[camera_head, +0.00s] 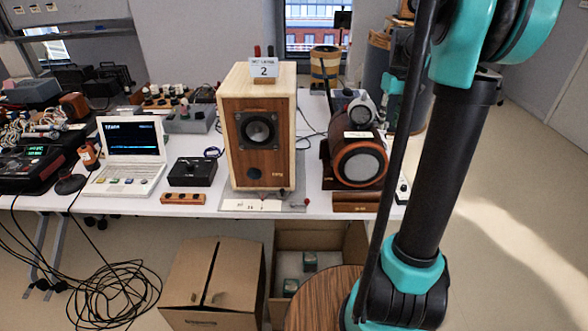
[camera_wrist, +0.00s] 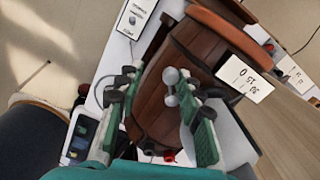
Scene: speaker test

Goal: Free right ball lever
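In the wrist view, a brown wooden barrel-like body (camera_wrist: 152,104) with a white label (camera_wrist: 243,76) lies below my gripper (camera_wrist: 162,95). Its two green fingers are spread apart. Silver ball-ended knobs (camera_wrist: 170,76) show between them, beside the right finger; I cannot tell whether they are touched. The fingertips are not clear in the head view.
A laptop (camera_head: 130,150), a black box (camera_head: 192,171) and small wooden blocks crowd the white table. A numbered card (camera_head: 264,69) stands on the box speaker. Cardboard boxes (camera_head: 212,283) and loose cables (camera_head: 112,290) lie below. Open floor (camera_head: 500,230) lies at the right.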

